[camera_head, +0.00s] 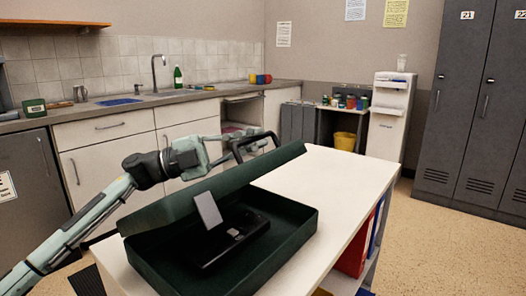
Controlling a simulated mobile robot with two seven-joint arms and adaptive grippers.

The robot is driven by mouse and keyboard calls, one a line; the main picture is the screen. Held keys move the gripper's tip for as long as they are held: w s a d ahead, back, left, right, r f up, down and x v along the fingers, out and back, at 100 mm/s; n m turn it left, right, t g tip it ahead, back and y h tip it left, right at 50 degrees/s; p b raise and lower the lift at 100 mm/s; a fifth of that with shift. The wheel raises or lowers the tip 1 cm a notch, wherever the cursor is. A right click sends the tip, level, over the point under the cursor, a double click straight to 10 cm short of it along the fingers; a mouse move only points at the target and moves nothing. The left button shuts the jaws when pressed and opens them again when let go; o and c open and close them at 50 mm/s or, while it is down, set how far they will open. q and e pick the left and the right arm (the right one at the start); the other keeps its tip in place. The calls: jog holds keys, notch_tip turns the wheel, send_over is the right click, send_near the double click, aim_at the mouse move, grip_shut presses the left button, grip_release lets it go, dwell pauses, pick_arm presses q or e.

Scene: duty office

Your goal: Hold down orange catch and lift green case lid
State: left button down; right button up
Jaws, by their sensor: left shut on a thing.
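The dark green case (290,231) sits on the white worktop with its lid (165,211) raised partway, so the inside shows from the front. A black loop handle (256,136) stands at the lid's far edge. My left gripper (240,148) reaches over from the left behind the lid and is shut at this handle; the exact contact is small and partly hidden. Inside the case lies a black device (232,238) with a light grey panel (208,210) standing up from it. I cannot see the orange catch. My right gripper is out of view.
The white worktop (345,171) is clear to the right of the case. Red and blue binders (352,248) stand below its right side. A sink counter (180,97) runs along the back wall, and grey lockers (463,110) stand at the right.

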pick_arm(q)
jog(key=w+a+r+n+t+h+p, duration=0.1)
jog(key=w+a+r+n+t, duration=0.1)
jog(key=a, duration=0.4)
jog(key=shift+w+a+r+n+h, duration=0.3)
jog(key=shift+w+r+n, duration=0.2)
jog(key=shift+w+r, duration=0.75)
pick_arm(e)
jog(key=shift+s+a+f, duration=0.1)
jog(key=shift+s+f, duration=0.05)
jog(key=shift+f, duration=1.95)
pick_arm(q)
jog(key=c, duration=1.9)
grip_release()
jog(key=v, duration=1.2)
